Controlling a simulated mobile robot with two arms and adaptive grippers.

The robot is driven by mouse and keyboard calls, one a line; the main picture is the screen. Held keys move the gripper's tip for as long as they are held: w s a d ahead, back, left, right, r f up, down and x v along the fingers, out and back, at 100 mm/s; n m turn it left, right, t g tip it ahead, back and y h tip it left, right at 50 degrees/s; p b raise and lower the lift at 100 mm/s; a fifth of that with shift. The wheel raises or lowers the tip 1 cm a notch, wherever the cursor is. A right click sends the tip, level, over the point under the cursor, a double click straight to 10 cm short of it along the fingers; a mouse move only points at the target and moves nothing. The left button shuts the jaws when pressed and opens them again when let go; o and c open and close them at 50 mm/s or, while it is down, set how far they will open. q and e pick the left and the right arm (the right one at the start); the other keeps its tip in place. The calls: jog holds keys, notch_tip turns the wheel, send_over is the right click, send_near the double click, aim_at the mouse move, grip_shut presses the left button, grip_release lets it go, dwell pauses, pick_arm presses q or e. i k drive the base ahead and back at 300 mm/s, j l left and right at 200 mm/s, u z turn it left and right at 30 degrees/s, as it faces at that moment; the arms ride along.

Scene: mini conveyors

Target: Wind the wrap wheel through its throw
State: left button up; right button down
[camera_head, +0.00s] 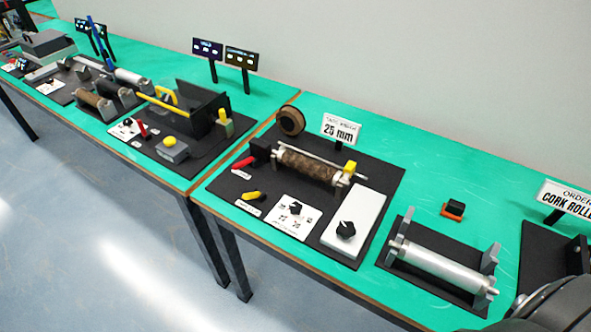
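The station with the "25 mm" sign (341,130) has a black base mat (232,192) on the green table. A brown-wrapped roller (307,167) lies across it between end supports, with a thin metal bar behind it. A red lever (243,162) sticks out at its left end and a yellow piece (350,167) sits at its right end. A brown wheel-like roll (291,120) stands behind. Black knobs sit on a small white card (293,217) and a white box (355,222). I cannot tell which part is the wrap wheel. Neither gripper shows.
A bare metal roller (440,265) rests in a stand on the right. A small black-and-orange block (453,210) lies behind it. An order sign (566,198) stands at the right edge. Other stations, including one with a yellow handle (166,96), fill the left table.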

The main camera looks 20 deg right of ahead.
aim_at(346, 230)
jog(key=l+z, duration=0.45)
jog(key=z, duration=0.3)
